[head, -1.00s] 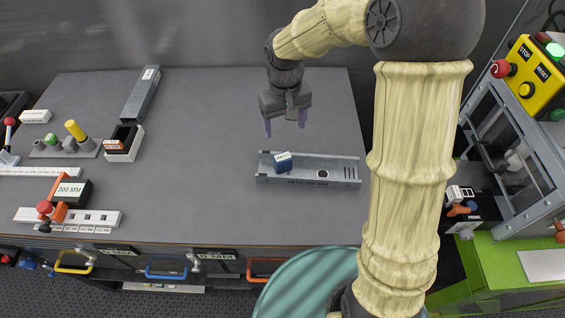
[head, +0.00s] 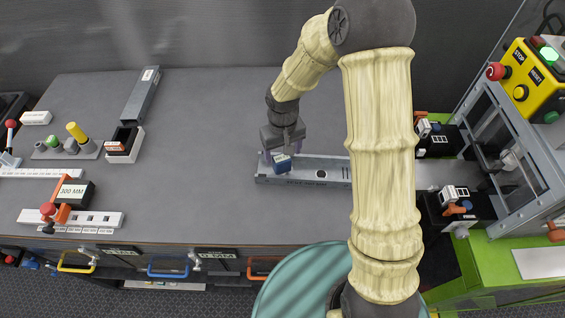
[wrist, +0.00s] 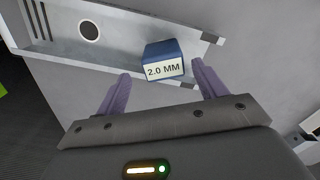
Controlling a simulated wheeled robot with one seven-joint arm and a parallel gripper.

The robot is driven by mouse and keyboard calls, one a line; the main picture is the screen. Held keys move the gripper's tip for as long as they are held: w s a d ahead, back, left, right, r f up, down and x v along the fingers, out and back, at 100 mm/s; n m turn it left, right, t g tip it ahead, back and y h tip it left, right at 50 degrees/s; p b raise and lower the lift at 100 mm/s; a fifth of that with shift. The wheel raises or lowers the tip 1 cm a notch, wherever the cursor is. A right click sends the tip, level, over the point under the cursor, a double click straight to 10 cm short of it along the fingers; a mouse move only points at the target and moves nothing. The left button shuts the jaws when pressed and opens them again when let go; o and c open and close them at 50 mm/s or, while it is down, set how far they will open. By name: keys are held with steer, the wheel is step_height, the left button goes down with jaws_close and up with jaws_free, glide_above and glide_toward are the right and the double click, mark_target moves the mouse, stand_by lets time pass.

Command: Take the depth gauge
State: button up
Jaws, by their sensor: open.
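A small blue block (head: 283,164) with a white label sits on the left end of a grey metal channel (head: 338,177) on the bench. It appears to be the depth gauge. In the wrist view the block (wrist: 164,52) reads "2.0 MM" and lies ahead of and between the lines of the two purple fingers. My gripper (head: 281,155) is open, low over the left end of the channel, with its fingers around or just behind the block. The wrist view shows a gap on each side, and nothing is held.
Another grey channel (head: 142,93) lies at the back left. A black box in a white holder (head: 124,143), a yellow-topped peg (head: 76,131) and a 300 MM stop (head: 72,191) stand at the left. A machine with a yellow control box (head: 533,80) stands right. The middle bench is clear.

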mark_target(282, 157)
steer(key=shift+s+f, duration=0.15)
steer(key=shift+f, duration=0.05)
steer(key=shift+s+a+f+p, duration=0.1)
steer(key=shift+f+p, duration=0.4)
steer(key=shift+f, duration=0.7)
steer(key=shift+s+a+f+p, duration=0.1)
steer(key=shift+f+p, duration=0.35)
steer(key=shift+f, duration=0.7)
steer(key=c, duration=1.3)
steer(key=shift+o, duration=0.2)
steer(key=shift+w, duration=0.1)
step_height(282, 157, up, 10)
steer(key=shift+r+b, duration=0.1)
steer(key=shift+b, duration=0.95)
